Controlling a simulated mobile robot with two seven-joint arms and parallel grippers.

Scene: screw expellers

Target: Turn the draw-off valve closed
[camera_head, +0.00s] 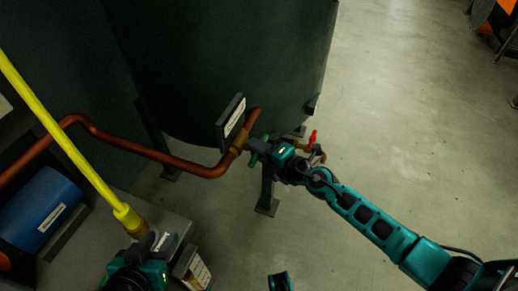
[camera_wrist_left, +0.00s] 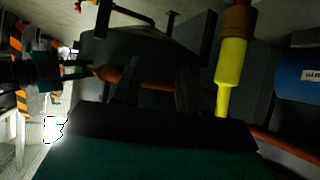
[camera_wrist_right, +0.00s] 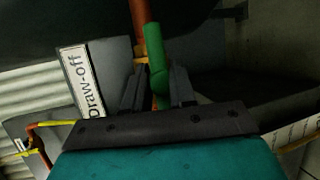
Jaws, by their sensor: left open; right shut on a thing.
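The draw-off valve has a green lever handle (camera_head: 254,160) on the copper pipe by the dark tank. My right gripper (camera_head: 260,147) is shut on the green handle. In the right wrist view the handle (camera_wrist_right: 154,50) passes between my right fingers (camera_wrist_right: 156,88), roughly in line with the copper pipe behind it. The "Draw-off" sign (camera_wrist_right: 82,82) stands left of the handle there, and shows in the head view (camera_head: 232,120). My left gripper (camera_wrist_left: 158,88) is open and empty, beside a yellow-sleeved pipe (camera_wrist_left: 230,75). The valve body is partly hidden by my right gripper.
A dark tank (camera_head: 220,60) on legs stands behind the valve. A red-handled valve (camera_head: 312,138) is just right of my right gripper. A copper pipe (camera_head: 165,158) runs left. A blue cylinder (camera_head: 45,208) lies at the left.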

